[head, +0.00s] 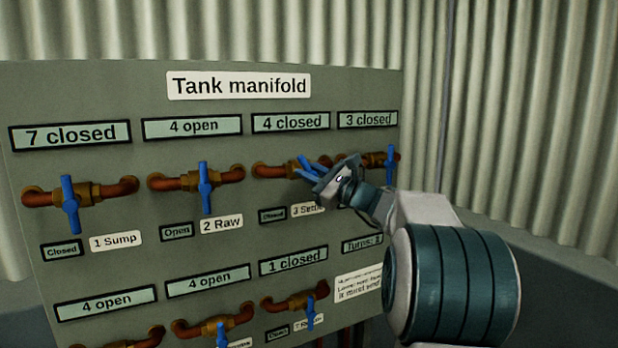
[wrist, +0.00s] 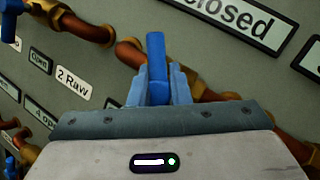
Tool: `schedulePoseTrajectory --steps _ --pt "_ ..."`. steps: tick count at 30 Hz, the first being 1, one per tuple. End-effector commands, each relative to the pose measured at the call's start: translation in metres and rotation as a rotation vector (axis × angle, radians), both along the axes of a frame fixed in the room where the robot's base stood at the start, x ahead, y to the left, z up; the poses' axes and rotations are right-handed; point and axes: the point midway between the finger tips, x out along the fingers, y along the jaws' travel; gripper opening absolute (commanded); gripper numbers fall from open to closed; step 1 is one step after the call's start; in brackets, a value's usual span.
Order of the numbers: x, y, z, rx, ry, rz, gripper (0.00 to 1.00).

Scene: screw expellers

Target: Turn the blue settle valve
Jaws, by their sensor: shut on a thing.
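The blue handle of the settle valve (wrist: 156,55) shows in the wrist view, standing up between my two fingers. My gripper (wrist: 162,88) is shut on it, one finger on each side. In the head view my gripper (head: 309,168) is at the third valve of the upper row and hides much of that handle. The label "3 Settle" (head: 306,209) is partly covered by my wrist. A small display (head: 272,215) left of it reads "Closed". The display above the valve (head: 290,122) reads "4 closed".
The valves sit on a grey "Tank manifold" panel (head: 120,90). The raw valve (head: 205,187) is to the left and the sump valve (head: 70,204) farther left. Another blue handle (head: 390,164) is close on the right. More valves line the lower row, including one (head: 310,311).

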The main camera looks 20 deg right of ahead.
Motion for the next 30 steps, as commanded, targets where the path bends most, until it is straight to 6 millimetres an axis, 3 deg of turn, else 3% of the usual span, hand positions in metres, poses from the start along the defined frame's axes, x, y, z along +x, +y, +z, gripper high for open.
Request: schedulePoseTrajectory --steps 20,21,22,30 --pt "0.0006 -0.0004 -0.0058 0.059 0.013 0.001 0.00" --pt "0.0006 -0.0005 -0.0059 0.059 0.013 0.001 0.28" --pt "0.0006 -0.0005 -0.0059 0.059 0.013 0.001 0.36" --pt "0.0001 -0.0004 -0.0026 0.058 0.007 0.001 0.38"
